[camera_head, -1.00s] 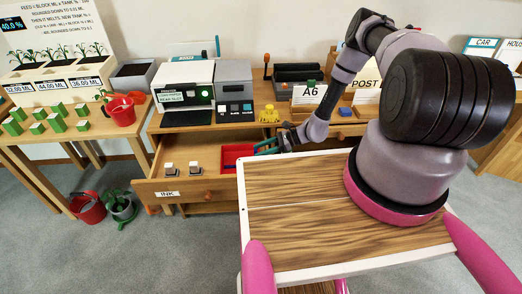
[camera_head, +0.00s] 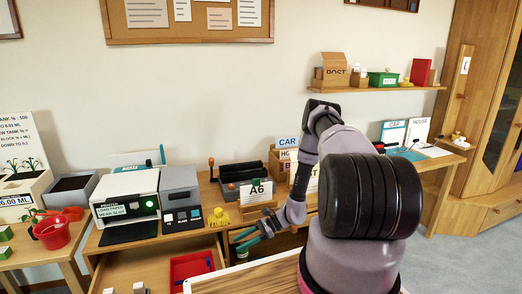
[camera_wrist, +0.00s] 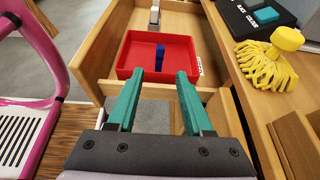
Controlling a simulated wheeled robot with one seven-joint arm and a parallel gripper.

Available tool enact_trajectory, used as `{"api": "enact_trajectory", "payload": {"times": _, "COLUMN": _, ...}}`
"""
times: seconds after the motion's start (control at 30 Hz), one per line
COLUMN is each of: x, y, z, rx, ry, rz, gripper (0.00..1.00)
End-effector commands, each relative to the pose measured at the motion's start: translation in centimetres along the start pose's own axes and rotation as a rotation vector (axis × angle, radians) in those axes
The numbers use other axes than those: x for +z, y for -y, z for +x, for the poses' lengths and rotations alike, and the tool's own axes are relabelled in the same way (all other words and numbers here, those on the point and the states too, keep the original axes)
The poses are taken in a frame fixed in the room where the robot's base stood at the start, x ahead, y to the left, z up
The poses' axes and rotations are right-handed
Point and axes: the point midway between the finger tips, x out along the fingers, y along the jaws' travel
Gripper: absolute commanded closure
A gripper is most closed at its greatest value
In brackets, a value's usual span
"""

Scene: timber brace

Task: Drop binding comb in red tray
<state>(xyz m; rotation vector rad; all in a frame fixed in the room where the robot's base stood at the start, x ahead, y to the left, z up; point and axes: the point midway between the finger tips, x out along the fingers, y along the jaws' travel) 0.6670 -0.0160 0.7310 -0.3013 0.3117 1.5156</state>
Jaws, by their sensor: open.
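The red tray (camera_wrist: 126,58) lies in the open drawer, ahead of my fingertips in the wrist view. Its red rim also shows in the head view (camera_head: 177,274). A small dark blue piece (camera_wrist: 160,57) is inside the tray, within its walls. It may be the binding comb, but its shape is too small to tell. My gripper (camera_wrist: 157,80) is open, with its two teal fingers apart and nothing between them. In the head view my gripper (camera_head: 250,238) is beside the drawer, to the right of the tray.
A yellow tasselled object (camera_wrist: 268,62) stands on the desk to the right of the drawer. The printer (camera_head: 125,205) is on the desk at left. The A6 holder (camera_head: 256,192) stands behind my gripper. A small grey-white block (camera_wrist: 154,14) sits in the drawer beyond the tray.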

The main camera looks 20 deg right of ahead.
Motion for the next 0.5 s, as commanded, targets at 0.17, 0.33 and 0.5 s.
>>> {"api": "enact_trajectory", "payload": {"times": 0.17, "x": 2.6, "y": 1.4, "z": -1.7, "rx": 0.027, "ry": -0.039, "rz": -0.067, "gripper": 0.49}}
{"api": "enact_trajectory", "payload": {"times": 0.33, "x": 9.4, "y": 3.5, "z": -5.6, "rx": 0.097, "ry": -0.138, "rz": -0.226, "gripper": 0.49}}
{"api": "enact_trajectory", "payload": {"times": 0.5, "x": 17.1, "y": 4.3, "z": -9.6, "rx": 0.164, "ry": -0.258, "rz": -0.395, "gripper": 0.49}}
